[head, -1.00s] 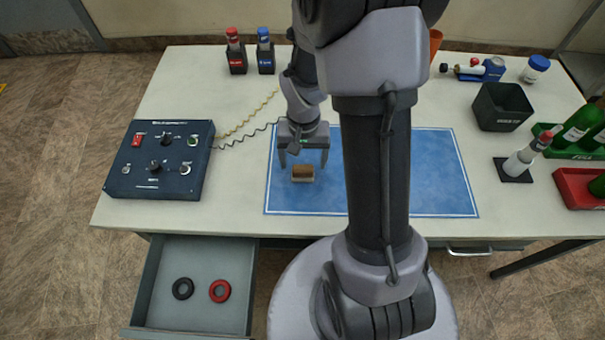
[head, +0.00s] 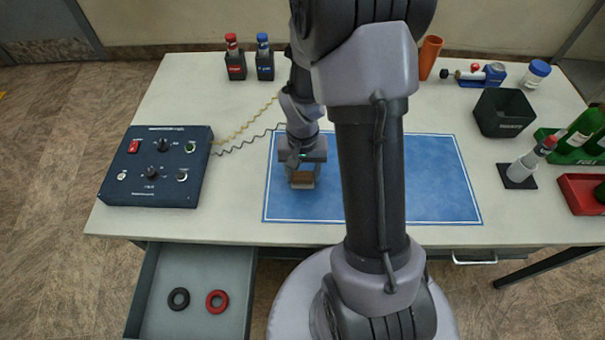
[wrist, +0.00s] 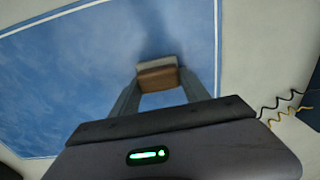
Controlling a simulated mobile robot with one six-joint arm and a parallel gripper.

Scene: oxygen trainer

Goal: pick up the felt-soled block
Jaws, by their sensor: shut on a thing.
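The felt-soled block (head: 303,181) is a small brown block with a paler layer along one side. It is at the left part of the blue mat (head: 435,180). My gripper (head: 303,176) is over it, pointing down, with its fingers shut on the block's sides. In the wrist view the block (wrist: 158,77) sits between the two finger ends (wrist: 158,84), its brown face and pale grey layer both showing. I cannot tell whether its underside still touches the mat.
A dark control box (head: 157,165) stands left, with cords running behind the mat. Red-capped (head: 234,58) and blue-capped (head: 264,58) bottles stand at the back. A black bin (head: 503,112) and bottle crates are at right. An open drawer (head: 200,270) holds a black and a red ring.

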